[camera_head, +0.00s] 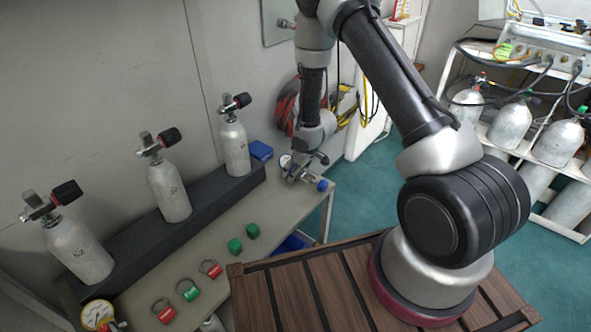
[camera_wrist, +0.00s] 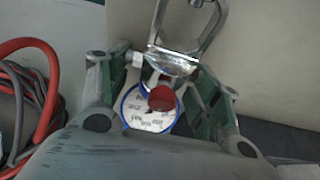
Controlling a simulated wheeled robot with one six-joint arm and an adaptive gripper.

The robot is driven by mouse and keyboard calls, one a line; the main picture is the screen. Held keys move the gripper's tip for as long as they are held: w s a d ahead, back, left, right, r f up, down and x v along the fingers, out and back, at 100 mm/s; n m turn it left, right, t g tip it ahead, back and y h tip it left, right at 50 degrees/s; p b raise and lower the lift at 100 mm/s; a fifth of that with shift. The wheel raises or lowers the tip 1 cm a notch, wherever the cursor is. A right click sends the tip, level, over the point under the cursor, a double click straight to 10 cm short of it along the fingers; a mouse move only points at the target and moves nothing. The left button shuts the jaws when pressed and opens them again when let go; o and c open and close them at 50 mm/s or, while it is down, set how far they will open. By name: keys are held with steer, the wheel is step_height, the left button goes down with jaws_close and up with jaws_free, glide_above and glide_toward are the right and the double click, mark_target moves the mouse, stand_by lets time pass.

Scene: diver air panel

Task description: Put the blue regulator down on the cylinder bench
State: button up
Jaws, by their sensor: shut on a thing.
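The blue regulator is in my gripper (camera_head: 300,167), at the far right end of the cylinder bench (camera_head: 206,233). In the head view, its blue knob (camera_head: 322,185) sticks out to the right and its small gauge shows at the left. In the wrist view, the blue-rimmed gauge (camera_wrist: 150,118) and the metal yoke (camera_wrist: 182,40) lie between the green-padded fingers of my gripper (camera_wrist: 158,85). My gripper is shut on the regulator. It is low by the bench top; I cannot tell whether the regulator touches it.
Several cylinders stand along a dark step (camera_head: 140,240) at the wall. A blue box (camera_head: 261,150) sits near my gripper. Another gauge (camera_head: 98,314) is at bottom left. Hoses (camera_head: 287,108) hang behind.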

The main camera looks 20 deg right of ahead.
steer(key=shift+f, duration=0.25)
steer(key=o, duration=1.6)
steer(key=shift+r, duration=0.1)
steer(key=v, duration=1.1)
steer(key=shift+s+r, duration=0.1)
steer(key=shift+r, duration=0.3)
